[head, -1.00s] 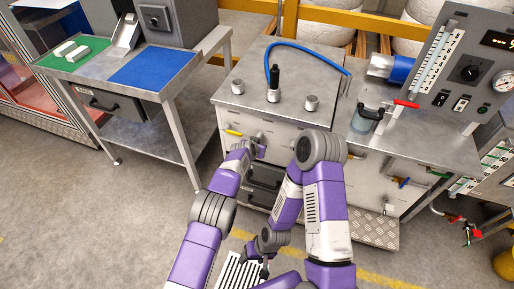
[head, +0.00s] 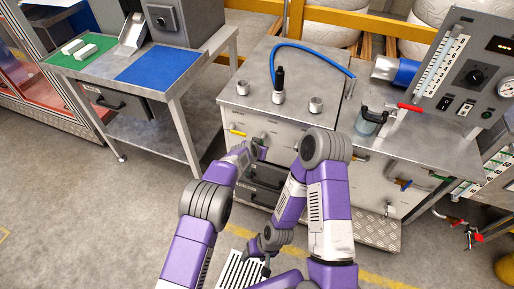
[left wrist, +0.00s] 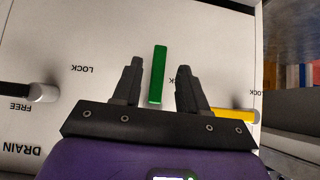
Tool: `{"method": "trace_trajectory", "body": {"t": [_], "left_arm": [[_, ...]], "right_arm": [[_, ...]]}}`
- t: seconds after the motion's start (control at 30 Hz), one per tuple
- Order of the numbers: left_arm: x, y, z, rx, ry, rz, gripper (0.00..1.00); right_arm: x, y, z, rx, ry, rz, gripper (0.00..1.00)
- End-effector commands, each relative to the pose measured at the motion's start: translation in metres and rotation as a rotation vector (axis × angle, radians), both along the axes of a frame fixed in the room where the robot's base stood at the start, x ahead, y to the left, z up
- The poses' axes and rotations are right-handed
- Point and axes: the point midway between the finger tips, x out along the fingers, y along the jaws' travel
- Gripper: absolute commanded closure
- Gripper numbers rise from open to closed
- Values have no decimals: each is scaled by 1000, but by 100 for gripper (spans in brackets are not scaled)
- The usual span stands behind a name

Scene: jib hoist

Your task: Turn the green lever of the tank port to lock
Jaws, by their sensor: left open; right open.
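The green lever (left wrist: 158,75) shows in the left wrist view as a narrow bar on a white panel (left wrist: 105,30). It points roughly up and down in the picture. My left gripper (left wrist: 160,72) is open with one finger on each side of the lever, and a gap shows on both sides. Upside-down LOCK labels (left wrist: 79,70) stand on the panel to either side. In the head view my left arm reaches the cabinet front (head: 300,133) and hides the green lever. My right gripper (head: 266,266) hangs low, open and empty, away from the cabinet.
A black lever with a pale hub (left wrist: 42,92) lies left of the green one, near FREE and DRAIN labels. A yellow lever (left wrist: 235,115) lies to the right, partly behind my gripper. Dark drawers sit below the panel. The floor (head: 90,215) at left is clear.

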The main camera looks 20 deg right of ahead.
Motion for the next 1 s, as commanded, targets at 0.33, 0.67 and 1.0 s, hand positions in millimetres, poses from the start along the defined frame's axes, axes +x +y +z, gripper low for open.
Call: {"method": "trace_trajectory", "body": {"t": [0.33, 0.67, 1.0], "left_arm": [[-19, 16, 24, 1, 0, -1, 57], [-22, 17, 26, 1, -1, -1, 57], [-21, 19, 25, 2, 2, 1, 57]], "right_arm": [[0, 0, 10, 0, 0, 0, 38], [0, 0, 11, 0, 0, 0, 38], [0, 0, 11, 0, 0, 0, 38]]}}
